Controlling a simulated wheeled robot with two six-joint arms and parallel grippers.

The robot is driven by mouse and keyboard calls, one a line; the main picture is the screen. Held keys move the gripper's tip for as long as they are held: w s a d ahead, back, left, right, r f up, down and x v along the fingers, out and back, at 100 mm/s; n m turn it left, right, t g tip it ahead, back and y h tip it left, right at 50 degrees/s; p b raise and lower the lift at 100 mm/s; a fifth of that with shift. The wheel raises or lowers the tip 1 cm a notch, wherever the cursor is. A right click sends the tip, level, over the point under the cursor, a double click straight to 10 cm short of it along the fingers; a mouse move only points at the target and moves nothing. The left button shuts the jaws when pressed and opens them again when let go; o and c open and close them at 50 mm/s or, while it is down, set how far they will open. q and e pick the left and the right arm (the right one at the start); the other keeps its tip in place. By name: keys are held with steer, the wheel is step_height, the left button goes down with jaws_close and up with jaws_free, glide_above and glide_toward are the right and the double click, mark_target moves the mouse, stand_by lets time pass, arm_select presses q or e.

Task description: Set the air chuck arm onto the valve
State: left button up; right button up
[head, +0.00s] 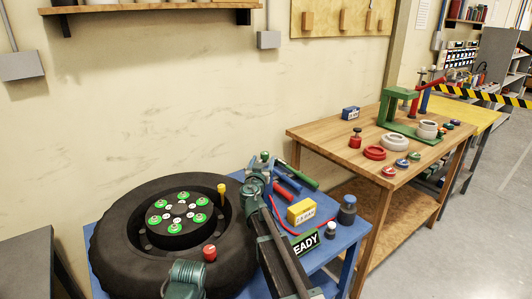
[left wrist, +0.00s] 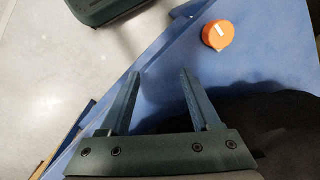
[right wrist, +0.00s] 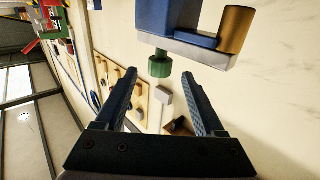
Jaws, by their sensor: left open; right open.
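The black tyre (head: 120,245) lies flat on the blue table (head: 345,236). A yellow-topped post (head: 221,188), perhaps the valve, stands at its inner right side. My right gripper (head: 261,166) is open beyond the tyre's right side, by a blue and green device. In the right wrist view a blue block (right wrist: 175,18) with a grey edge, a brass cylinder and a green knob (right wrist: 160,64) shows just beyond the open fingers; I cannot tell if this is the air chuck arm. My left gripper (left wrist: 160,75) is open and empty near an orange-red cap (left wrist: 218,35).
A red hose runs by a yellow pressure box (head: 301,211) and a READY sign (head: 305,243). A blue jar (head: 347,212) stands at the table's right. A wooden bench (head: 325,134) with a green press (head: 400,108) and several rings is behind right.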

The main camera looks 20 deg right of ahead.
steer(key=x, duration=0.8)
steer(key=shift+c, duration=0.3)
jaws_close()
stand_by(0.8)
